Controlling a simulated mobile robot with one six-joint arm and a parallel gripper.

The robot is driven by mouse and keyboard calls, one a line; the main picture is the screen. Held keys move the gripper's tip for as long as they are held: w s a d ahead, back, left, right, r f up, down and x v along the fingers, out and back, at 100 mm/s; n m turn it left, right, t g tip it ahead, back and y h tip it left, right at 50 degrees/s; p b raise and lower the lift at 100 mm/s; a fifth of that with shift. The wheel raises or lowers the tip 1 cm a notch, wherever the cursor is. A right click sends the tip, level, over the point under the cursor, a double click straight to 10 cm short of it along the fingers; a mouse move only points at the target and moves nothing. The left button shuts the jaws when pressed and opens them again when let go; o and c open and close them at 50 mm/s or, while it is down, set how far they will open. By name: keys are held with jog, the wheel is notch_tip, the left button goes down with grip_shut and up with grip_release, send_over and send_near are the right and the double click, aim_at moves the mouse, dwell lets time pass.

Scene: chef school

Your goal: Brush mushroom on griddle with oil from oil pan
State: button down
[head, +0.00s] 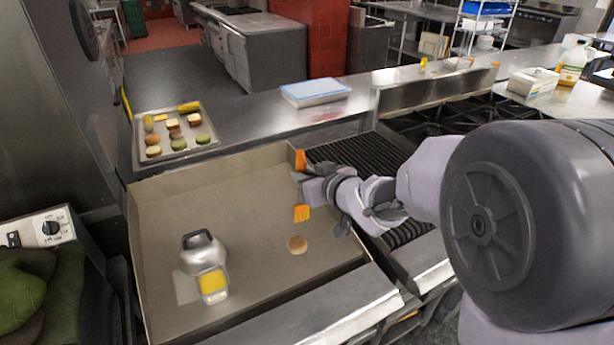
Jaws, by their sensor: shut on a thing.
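The griddle (255,190) is a flat plate with raised side walls, left of centre in the head view. A small round tan mushroom (297,244) lies on it near the front right. My gripper (304,187) is shut on a brush (301,213) with an orange handle end and orange bristles. The bristles point down, and in the picture they are just above the mushroom with a gap between them. My fingers hide the middle of the brush.
A metal dome with a handle (204,255) stands beside the oil pan. A tray (200,150) of vegetables and buns is behind the griddle. A blue-topped container (316,91) is on the back counter. A ribbed grill (345,150) adjoins on the right. The griddle's middle is clear.

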notch_tip(320, 180, up, 8)
jog(key=p, duration=0.7)
dwell(0.8)
